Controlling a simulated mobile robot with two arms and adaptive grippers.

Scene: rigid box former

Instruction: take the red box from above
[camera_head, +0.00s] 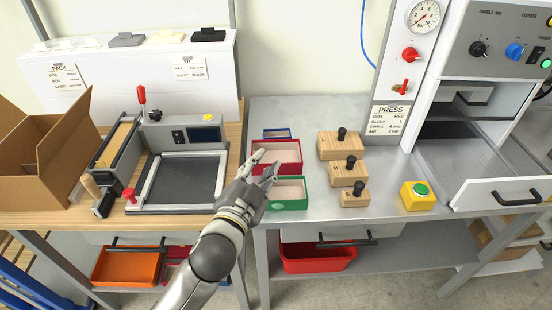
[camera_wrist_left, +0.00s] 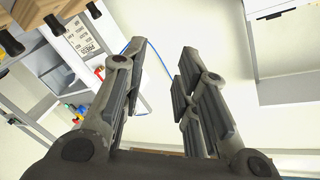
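The red box (camera_head: 290,171) is an open tray with a pale inside. In the head view it sits on the grey metal bench, between a small blue box (camera_head: 277,133) behind it and a green box (camera_head: 288,205) in front. My left gripper (camera_head: 264,163) is open and empty, its fingers over the left part of the red and green boxes and partly hiding both. I cannot tell its exact height. In the left wrist view, the gripper (camera_wrist_left: 162,48) has its fingers apart with only pale wall between them; no box shows there. My right gripper is not in view.
Several wooden blocks with black knobs (camera_head: 342,145) stand right of the boxes. A yellow box with a green button (camera_head: 415,195) is near the front edge. The press (camera_head: 480,100) stands at the right. A black-topped fixture (camera_head: 180,180) and a cardboard box (camera_head: 45,150) are left.

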